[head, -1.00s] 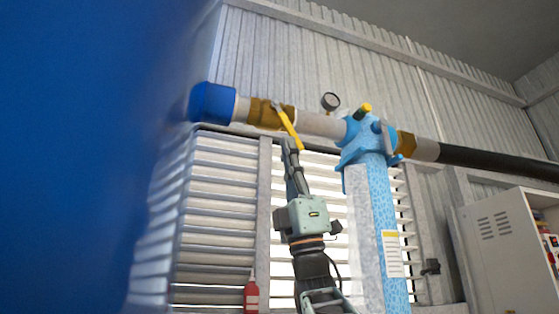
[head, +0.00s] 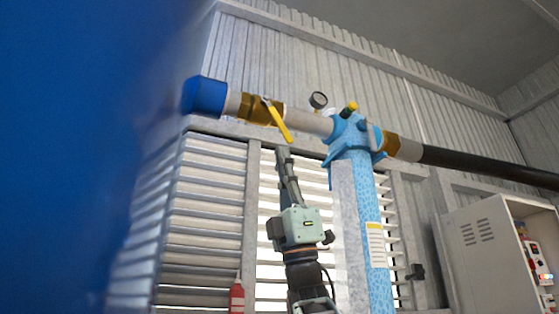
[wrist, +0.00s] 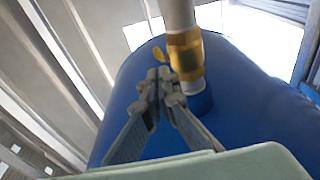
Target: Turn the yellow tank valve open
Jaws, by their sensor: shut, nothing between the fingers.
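The yellow valve handle (head: 278,121) slants down to the right from the brass valve body (head: 254,108) on the overhead pipe in the head view. In the wrist view the brass body (wrist: 185,52) sits on the pipe above the blue tank (wrist: 120,95), and a bit of the yellow handle (wrist: 157,55) shows beyond my fingertips. My gripper (head: 283,152) points upward just below the handle's lower end. In the wrist view my gripper (wrist: 160,78) has its fingertips together with nothing between them. Whether the fingers touch the handle I cannot tell.
A light blue column (head: 357,160) with a pressure gauge (head: 318,100) behind it stands right of my arm. A louvred wall (head: 210,190) lies behind. A red extinguisher (head: 237,297) is low at left, an open grey cabinet (head: 480,250) at right.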

